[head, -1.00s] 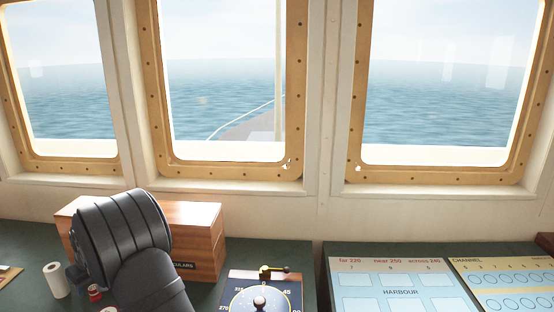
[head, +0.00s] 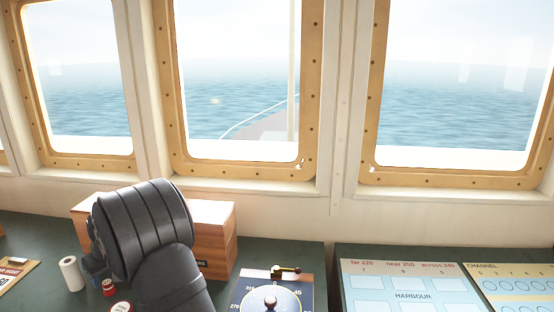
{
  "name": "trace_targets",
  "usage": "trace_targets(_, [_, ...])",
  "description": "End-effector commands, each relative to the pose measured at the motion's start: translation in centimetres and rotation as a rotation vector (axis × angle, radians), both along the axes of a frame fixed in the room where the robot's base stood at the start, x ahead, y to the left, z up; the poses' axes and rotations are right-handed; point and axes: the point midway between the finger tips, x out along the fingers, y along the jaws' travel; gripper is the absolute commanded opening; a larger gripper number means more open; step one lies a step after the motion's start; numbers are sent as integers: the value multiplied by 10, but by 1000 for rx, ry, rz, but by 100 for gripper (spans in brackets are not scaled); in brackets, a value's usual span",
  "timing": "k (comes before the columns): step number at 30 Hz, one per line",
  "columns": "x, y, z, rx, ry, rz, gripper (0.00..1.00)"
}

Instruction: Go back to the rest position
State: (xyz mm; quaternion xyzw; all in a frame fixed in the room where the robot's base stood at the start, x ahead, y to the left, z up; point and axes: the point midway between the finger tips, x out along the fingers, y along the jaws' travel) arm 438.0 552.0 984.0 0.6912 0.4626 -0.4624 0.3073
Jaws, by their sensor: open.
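My arm shows as a dark grey, ribbed link at the lower left of the head view, in front of a wooden box. My gripper is not in view. What the arm covers on the box and the counter behind it is hidden.
The wooden box (head: 218,222) stands on the green counter (head: 30,230). A compass-dial panel (head: 272,293) and a HARBOUR chart board (head: 404,285) lie to the right. Windows (head: 240,80) rise behind.

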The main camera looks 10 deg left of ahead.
Motion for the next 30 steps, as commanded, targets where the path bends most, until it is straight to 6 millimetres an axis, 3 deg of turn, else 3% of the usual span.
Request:
trace_targets(8, [7,18,-53,-3,2,-1,51])
trace_targets(9, [8,19,-37,5,-4,-1,51])
trace_targets(30, [8,19,104,4,-2,1,51])
